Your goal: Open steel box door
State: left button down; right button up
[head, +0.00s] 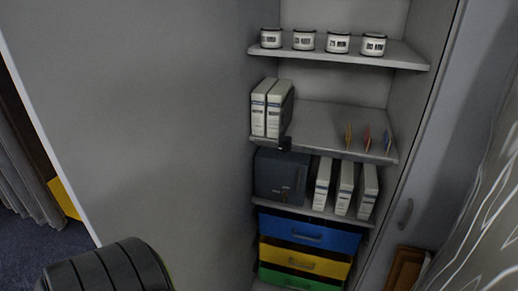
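The steel box (282,176) is a dark blue-grey box at the left end of a cabinet shelf, below the white binders. Its front looks closed, with a small knob or lock (284,195) low on it. The box's left side is close to the cabinet wall. Neither of my grippers shows in the head view, so their places relative to the box cannot be told.
White binders (345,188) stand right of the box. Blue, yellow and green drawers (309,233) are below. Jars (337,42) line the top shelf. A large grey panel (150,120) fills the left. A black ribbed object (108,270) is at lower left.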

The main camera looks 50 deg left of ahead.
aim_at(274, 178)
jog(key=u, duration=1.35)
jog(key=k+j+z, duration=0.1)
jog(key=z, duration=0.3)
